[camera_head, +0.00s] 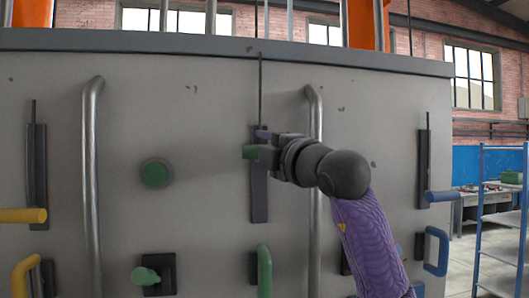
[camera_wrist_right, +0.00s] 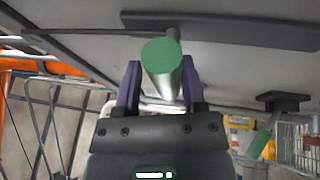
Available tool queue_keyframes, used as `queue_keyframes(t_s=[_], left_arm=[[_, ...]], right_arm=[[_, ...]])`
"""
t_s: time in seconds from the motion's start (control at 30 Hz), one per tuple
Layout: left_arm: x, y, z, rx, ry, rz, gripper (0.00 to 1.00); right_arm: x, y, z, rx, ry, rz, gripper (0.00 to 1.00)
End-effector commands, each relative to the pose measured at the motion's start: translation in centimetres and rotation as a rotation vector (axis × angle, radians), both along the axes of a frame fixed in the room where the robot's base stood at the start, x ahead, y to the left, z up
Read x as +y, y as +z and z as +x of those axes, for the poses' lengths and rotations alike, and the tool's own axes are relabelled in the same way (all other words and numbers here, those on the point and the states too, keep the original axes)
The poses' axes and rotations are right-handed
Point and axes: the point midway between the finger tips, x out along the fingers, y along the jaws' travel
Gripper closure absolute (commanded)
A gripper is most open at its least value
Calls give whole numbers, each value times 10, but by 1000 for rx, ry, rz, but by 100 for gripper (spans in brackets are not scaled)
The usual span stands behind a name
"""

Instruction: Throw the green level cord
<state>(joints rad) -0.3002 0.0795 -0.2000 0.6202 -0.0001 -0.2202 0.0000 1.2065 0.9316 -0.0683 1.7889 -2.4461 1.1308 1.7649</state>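A green handle (camera_head: 251,152) sticks out from a dark upright slot plate (camera_head: 259,200) in the upper middle of the grey panel. My right gripper (camera_head: 264,143) is at this handle, with its fingers on either side of it. In the right wrist view the round green end (camera_wrist_right: 160,55) lies between the two purple fingers (camera_wrist_right: 161,88). Whether the fingers press on it or leave a small gap is hard to tell. A thin dark rod (camera_head: 260,85) rises above the slot plate. No cord shows clearly. My left gripper is out of view.
Other controls sit on the panel: a round green button (camera_head: 155,174), a green knob (camera_head: 146,276), an upright green handle (camera_head: 264,272), yellow handles (camera_head: 24,215) at left and blue handles (camera_head: 441,196) at right. Grey vertical bars (camera_head: 91,180) stand out. A blue shelf rack (camera_head: 503,220) stands at right.

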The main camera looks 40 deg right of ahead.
Motion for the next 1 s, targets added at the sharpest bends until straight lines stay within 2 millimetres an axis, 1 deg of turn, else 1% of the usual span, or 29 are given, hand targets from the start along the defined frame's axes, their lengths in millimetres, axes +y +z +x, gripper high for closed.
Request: queue_keyframes(t_s=[0.03,0.1,0.33,0.4,0.47,0.63,0.7,0.8,0.9,1.0], left_arm=[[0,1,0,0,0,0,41],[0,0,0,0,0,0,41],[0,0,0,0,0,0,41],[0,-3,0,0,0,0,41],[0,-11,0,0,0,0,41],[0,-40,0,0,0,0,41],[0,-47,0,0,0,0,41],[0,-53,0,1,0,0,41],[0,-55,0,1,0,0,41],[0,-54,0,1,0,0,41]], right_arm=[[0,1,0,-2,-1,0,44],[0,0,0,1,-1,0,30],[0,-1,1,6,1,1,30],[0,-3,-2,6,1,1,30],[1,-7,-10,4,0,-2,30],[5,-18,-53,0,-2,-3,30],[7,-20,-70,1,-2,-3,30],[8,-21,-87,2,-1,-1,30],[10,-21,-95,4,0,-1,30],[10,-20,-97,4,0,-1,30]])
